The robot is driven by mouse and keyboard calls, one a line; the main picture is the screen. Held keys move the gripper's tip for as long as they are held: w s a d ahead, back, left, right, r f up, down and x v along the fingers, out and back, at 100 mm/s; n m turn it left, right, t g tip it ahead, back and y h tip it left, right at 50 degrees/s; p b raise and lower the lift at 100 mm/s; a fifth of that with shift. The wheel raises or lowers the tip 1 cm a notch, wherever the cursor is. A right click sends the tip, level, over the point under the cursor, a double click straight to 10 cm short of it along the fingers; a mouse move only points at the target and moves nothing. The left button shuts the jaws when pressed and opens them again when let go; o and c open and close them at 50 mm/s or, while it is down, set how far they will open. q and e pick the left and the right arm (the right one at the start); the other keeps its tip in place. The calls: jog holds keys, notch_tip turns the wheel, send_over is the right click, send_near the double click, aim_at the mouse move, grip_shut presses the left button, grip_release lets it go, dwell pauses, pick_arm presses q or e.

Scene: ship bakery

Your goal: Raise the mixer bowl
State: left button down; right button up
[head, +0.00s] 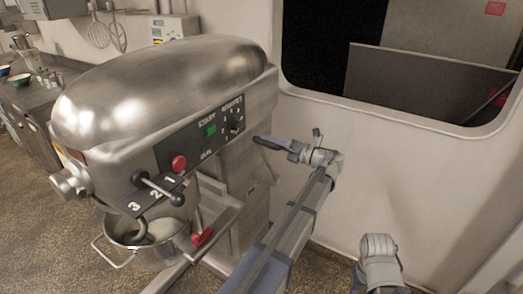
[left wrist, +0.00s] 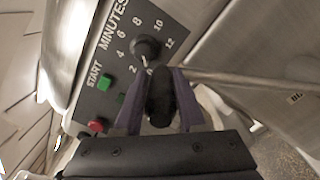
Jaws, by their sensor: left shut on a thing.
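The steel mixer (head: 160,85) fills the left and middle of the head view. Its mixer bowl (head: 163,258) hangs low at the front, with a side handle, and the mixing tool reaches down to it. My left gripper (head: 262,141) is at the right side of the mixer, beside the control panel. In the left wrist view its two purple fingers are shut on a black lever knob (left wrist: 160,98). A metal rod (left wrist: 245,80) runs right from behind the knob. The knob and rod are hard to make out in the head view. My right gripper is not visible.
The control panel (head: 213,128) has a green start button, a red button and a timer dial (left wrist: 146,47). A black-knobbed gear lever (head: 158,187) sticks out in front. A wall with a large window (head: 420,60) stands right; a counter (head: 50,110) is at left.

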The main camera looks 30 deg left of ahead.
pick_arm(q)
jog(key=shift+w+d+r+p, duration=0.1)
jog(key=shift+w+r+p, duration=0.15)
jog(key=shift+w, duration=0.5)
jog(key=shift+w+d+r+p, duration=0.15)
jog(key=shift+w+r, duration=0.15)
jog(key=shift+w, duration=0.4)
jog(key=shift+w+r+p, duration=0.2)
jog(key=shift+w+r, duration=0.1)
jog(key=shift+w, duration=0.45)
jog(key=c, duration=0.9)
grip_release()
jog(key=shift+f, duration=0.1)
jog(key=shift+o, duration=0.9)
jog(key=shift+w, duration=0.1)
jog(key=shift+o, duration=1.1)
jog(key=shift+d, duration=0.1)
jog(key=d, duration=0.7)
jog(key=shift+s+d, duration=0.3)
jog(key=shift+s, duration=0.05)
